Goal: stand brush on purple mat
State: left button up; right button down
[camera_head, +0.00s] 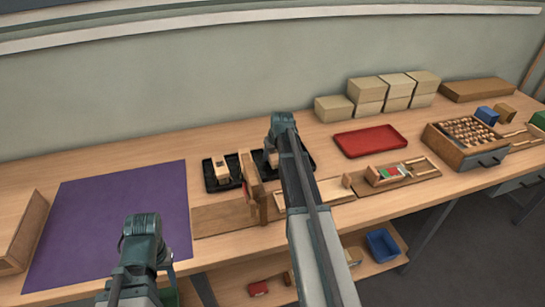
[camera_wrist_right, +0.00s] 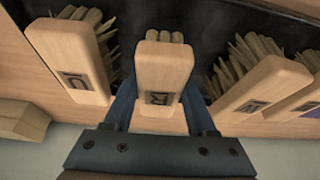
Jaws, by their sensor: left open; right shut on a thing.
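The purple mat (camera_head: 115,215) lies flat at the left of the table, with nothing seen standing on its uncovered part. My right gripper (camera_wrist_right: 160,104) is shut on a pale wooden brush (camera_wrist_right: 165,65) with a dark lettered plate. Its fingers are on both sides of the block. Other wooden brushes are beside it, one at left (camera_wrist_right: 68,60) and one at right (camera_wrist_right: 262,85). In the head view my right arm reaches over the right black tray (camera_head: 307,160) and mostly hides the held brush. My left gripper (camera_head: 168,268) is open near the mat's front edge; its fingertips are partly hidden.
A left black tray (camera_head: 210,180) holds a wooden block-like piece. A wooden fixture (camera_head: 225,215) stands at the front, right of the mat. A wooden box (camera_head: 22,235) borders the mat's left. A red tray (camera_head: 370,140) and stacked tan boxes (camera_head: 366,90) are further right.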

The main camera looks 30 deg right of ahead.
jog(key=shift+f+b, duration=0.6)
jog(key=shift+f, duration=0.05)
jog(key=shift+c, duration=1)
grip_release()
jog(key=shift+r, duration=0.1)
jog(key=shift+s+r+p, duration=0.1)
jog(key=shift+r+p, duration=0.65)
jog(key=shift+p, duration=0.1)
jog(key=d+p+v, duration=0.1)
jog(key=p+v, duration=1.1)
jog(key=v, duration=0.1)
jog(key=shift+s+a, duration=0.15)
jog(key=shift+s, duration=0.05)
